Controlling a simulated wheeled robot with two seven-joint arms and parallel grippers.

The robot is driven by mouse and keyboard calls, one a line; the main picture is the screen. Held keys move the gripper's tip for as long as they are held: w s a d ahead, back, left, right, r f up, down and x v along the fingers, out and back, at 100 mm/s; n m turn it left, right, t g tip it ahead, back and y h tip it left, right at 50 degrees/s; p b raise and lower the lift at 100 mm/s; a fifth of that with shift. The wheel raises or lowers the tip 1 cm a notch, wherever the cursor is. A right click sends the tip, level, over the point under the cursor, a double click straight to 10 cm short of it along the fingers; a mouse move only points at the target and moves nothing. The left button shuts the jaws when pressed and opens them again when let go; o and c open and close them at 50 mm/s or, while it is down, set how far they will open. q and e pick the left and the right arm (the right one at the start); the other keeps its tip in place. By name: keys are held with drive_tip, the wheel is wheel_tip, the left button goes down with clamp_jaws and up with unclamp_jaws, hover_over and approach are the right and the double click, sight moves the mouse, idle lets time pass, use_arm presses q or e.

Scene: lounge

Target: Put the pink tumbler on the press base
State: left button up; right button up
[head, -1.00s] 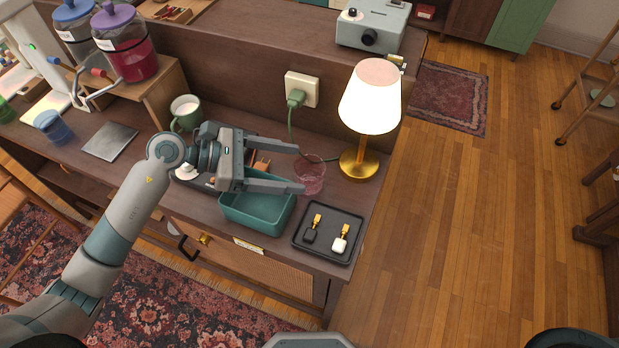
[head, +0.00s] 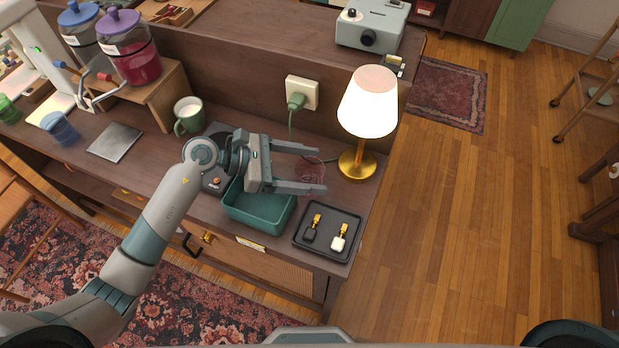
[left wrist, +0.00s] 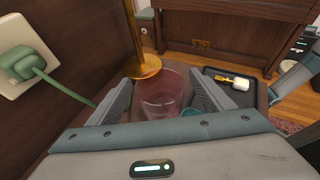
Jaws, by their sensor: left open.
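The clear pink tumbler (head: 311,170) stands on the counter, left of the lamp and behind the black tray. My left gripper (head: 319,168) is open, its two fingers pointing right on either side of the tumbler. In the left wrist view the tumbler (left wrist: 162,96) sits between the open fingers (left wrist: 165,84), with no clear contact. At the upper left stands a white upright device with a pale flat base (head: 47,108), which looks like the press; it is partly cut off. My right gripper is not in view.
A lit lamp (head: 358,163) with a gold base stands close to the fingertips. A teal bin (head: 258,222) lies under the gripper, beside a black tray (head: 326,251). A green mug (head: 187,122), a grey plate (head: 114,142) and a blue tumbler (head: 62,129) stand left along the counter.

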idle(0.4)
use_arm(q)
drive_tip(key=c, duration=1.8)
drive_tip(key=shift+c, duration=0.2)
drive_tip(key=shift+r, duration=0.1)
wheel_tip(320, 180, up, 10)
drive_tip(key=b, duration=0.2)
drive_tip(key=shift+b, duration=0.4)
